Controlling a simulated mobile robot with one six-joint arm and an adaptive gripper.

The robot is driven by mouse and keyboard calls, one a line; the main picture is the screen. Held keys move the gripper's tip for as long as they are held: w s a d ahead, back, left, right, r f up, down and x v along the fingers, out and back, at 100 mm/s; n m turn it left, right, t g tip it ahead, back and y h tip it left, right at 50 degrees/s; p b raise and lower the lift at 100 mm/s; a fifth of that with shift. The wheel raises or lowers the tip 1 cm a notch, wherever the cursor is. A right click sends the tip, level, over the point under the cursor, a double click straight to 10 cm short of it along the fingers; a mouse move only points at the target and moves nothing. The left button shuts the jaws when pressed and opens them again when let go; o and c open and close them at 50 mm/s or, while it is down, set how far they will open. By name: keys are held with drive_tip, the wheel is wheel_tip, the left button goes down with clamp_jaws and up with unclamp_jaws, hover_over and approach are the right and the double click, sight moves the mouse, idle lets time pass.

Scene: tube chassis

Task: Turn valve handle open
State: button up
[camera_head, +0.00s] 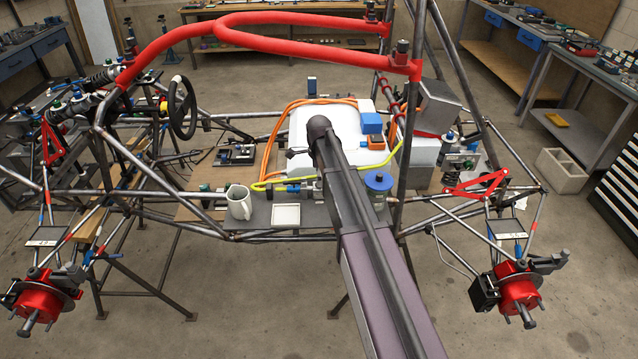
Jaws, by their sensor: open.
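My arm (365,235) reaches from the bottom edge up to a dark rounded joint (319,127) over the middle of the tube chassis. A small metal fitting with a blue part (292,188), at the end of a yellow-green hose (272,184), sits left of the arm and may be the valve. Its handle cannot be told clearly, and the arm hides what lies just right of it.
A white mug (239,203) and a white square tray (286,216) stand on a grey shelf near the fitting. A blue-lidded canister (378,186) is right of my arm. A white tank (305,122) lies behind. Red tubes (290,45) and steel tubes surround the area.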

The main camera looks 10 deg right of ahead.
drive_tip(key=shift+f, duration=0.45)
drive_tip(key=shift+c, duration=0.2)
drive_tip(key=c, duration=1.1)
